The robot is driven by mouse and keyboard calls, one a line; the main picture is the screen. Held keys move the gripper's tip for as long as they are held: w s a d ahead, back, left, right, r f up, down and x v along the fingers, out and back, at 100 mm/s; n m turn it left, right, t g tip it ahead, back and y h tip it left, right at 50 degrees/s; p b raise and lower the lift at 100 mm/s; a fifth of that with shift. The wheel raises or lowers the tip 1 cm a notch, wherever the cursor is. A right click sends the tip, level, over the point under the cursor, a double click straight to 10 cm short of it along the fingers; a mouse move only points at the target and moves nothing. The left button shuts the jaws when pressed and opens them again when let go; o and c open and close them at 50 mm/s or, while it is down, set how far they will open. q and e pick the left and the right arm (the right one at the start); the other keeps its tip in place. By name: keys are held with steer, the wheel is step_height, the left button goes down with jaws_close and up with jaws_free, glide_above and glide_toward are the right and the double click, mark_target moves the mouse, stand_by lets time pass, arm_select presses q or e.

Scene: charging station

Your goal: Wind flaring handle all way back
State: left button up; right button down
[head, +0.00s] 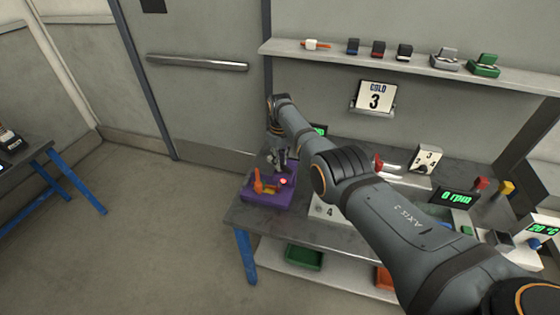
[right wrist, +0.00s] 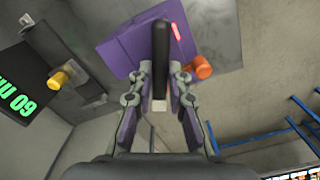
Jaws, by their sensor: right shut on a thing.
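A purple device (head: 270,192) sits at the left end of the workbench, with an orange handle (head: 263,183) standing up at its left side and a red light (head: 284,181). My right gripper (head: 279,166) is over the back of this device. The right wrist view shows the purple body (right wrist: 125,52) and a round orange end (right wrist: 200,67) just right of the fingers. My right gripper (right wrist: 160,92) is shut on a dark bar (right wrist: 160,45) that lies between its fingers. I cannot tell how that bar joins the orange part. My left gripper is not in view.
A workbench (head: 240,215) holds a numbered block (head: 426,159), a green-lit display (head: 455,197) and coloured knobs to the right. A shelf (head: 400,69) with small items is on the wall behind. Open floor lies left. A yellow knob (right wrist: 59,79) shows in the right wrist view.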

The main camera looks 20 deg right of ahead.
steer(key=shift+n, duration=0.3)
steer(key=c, duration=1.3)
jaws_free()
step_height(320, 180, up, 12)
steer(key=shift+f, duration=0.1)
